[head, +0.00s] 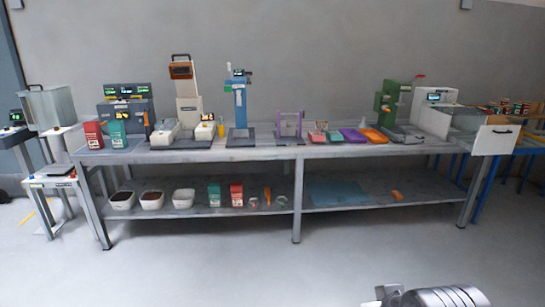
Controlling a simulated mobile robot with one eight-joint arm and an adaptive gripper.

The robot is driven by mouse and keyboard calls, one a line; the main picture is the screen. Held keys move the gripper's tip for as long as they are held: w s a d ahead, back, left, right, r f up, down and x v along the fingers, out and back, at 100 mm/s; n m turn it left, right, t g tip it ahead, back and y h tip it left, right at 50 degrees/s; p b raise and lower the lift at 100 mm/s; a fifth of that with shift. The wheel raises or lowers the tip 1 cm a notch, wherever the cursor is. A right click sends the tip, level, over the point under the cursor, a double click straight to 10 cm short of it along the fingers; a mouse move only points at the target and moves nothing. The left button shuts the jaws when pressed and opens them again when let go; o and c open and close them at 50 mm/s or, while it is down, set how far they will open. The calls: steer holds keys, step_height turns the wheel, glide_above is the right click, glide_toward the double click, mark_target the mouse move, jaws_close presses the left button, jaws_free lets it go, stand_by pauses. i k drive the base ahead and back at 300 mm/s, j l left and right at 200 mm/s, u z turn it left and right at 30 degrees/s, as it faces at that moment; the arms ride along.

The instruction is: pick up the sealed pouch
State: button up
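Pouch-like packs stand upright in several places, and I cannot tell which is the sealed pouch. On the bench top at the left are a red pack (93,134) and a green pack (118,134). On the lower shelf are another green pack (214,195) and another red pack (237,194). A grey, ribbed metal part of my arm, with what looks like my gripper (388,293) at its left end, shows at the bottom right edge. It is over the floor, well apart from the bench and packs. Its fingers are too small and cut off to read.
A long grey bench (296,152) with a lower shelf stands along the wall. Its top holds a blue column device (240,101), a green press (388,103) and colored trays (354,135). White tubs (152,200) sit on the shelf. The floor in front is clear.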

mark_target(315, 135)
steer(key=i+z, duration=0.1)
steer(key=i, duration=0.45)
steer(key=i+j, duration=0.1)
steer(key=i, duration=0.4)
steer(key=i+j+z, duration=0.15)
steer(key=i, duration=0.4)
steer(key=i+z, duration=0.1)
steer(key=i, duration=0.45)
steer(key=i+j+z, duration=0.1)
steer(key=i, duration=1.25)
